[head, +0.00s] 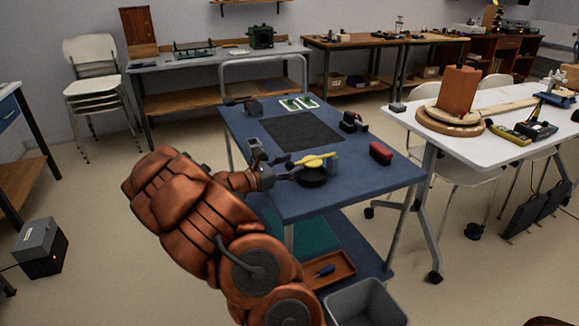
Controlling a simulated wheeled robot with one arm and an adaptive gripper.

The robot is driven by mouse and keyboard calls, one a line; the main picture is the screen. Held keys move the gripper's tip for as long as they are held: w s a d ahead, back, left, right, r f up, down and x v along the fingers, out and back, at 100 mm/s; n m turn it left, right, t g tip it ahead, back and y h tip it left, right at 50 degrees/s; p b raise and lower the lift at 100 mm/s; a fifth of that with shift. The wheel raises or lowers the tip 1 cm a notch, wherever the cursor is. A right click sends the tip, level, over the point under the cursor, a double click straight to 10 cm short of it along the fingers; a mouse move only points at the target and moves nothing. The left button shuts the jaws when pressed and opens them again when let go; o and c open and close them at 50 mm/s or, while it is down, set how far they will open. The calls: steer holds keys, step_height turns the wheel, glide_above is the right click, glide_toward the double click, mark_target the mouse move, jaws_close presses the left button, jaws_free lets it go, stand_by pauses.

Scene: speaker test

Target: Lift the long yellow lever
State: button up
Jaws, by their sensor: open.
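The long yellow lever (314,160) lies roughly level above a round black base (312,179) near the front edge of the blue cart (359,196). My gripper (288,167) is at the left end of the lever, with its dark fingers open close to it. I cannot tell whether a finger touches the lever. My orange arm comes in from the lower left and hides part of the cart's front edge.
A dark mat (302,131) lies mid-cart. A red block (381,153) and a black device (353,123) stand to the right. A white table (500,150) is close on the right. A grey bin (365,303) and orange tray (328,270) are below.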

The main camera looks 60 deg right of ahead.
jaws_close()
stand_by(0.5)
steer(key=shift+a, duration=0.1)
